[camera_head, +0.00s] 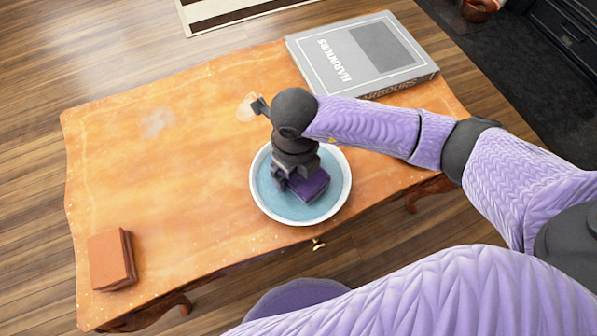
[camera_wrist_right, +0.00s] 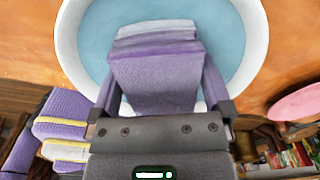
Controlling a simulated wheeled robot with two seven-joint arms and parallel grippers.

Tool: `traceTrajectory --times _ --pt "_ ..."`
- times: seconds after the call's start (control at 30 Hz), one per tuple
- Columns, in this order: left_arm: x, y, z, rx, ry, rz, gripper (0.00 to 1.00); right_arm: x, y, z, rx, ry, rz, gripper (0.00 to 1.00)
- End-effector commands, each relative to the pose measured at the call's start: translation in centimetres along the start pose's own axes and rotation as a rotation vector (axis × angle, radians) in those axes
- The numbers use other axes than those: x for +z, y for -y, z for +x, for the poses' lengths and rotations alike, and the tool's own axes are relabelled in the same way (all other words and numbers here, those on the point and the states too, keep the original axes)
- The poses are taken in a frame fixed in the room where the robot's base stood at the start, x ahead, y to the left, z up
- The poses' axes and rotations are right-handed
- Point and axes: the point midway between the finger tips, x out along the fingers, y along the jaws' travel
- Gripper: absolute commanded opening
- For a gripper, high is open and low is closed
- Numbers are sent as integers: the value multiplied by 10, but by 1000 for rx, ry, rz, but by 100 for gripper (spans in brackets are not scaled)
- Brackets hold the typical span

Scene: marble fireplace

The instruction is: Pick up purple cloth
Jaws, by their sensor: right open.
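The purple cloth (camera_head: 308,186) is a folded, thick block lying in a round plate or bowl (camera_head: 341,192) with a white rim and blue inside, on the wooden table. My right gripper (camera_head: 293,180) points down over the cloth and hides part of it. In the right wrist view the cloth (camera_wrist_right: 155,75) lies between the two open fingers of my right gripper (camera_wrist_right: 162,92), one at each side. Whether the fingers touch it I cannot tell. A paler layer shows at its far end. My left gripper is not in view.
The table (camera_head: 170,190) also bears a large grey book (camera_head: 350,55) at the back right and a brown folded block (camera_head: 110,260) at the front left. A small pale item (camera_head: 246,106) lies behind my right gripper.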

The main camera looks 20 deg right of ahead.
Motion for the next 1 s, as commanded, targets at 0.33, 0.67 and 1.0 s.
traceTrajectory --times 0.33,0.67,1.0 --pt "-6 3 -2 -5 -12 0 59 0 0 -3 0 1 0 43" --pt "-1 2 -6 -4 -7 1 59 1 0 -9 0 3 0 24" --pt "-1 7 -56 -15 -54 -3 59 1 0 -93 -3 11 -1 24"
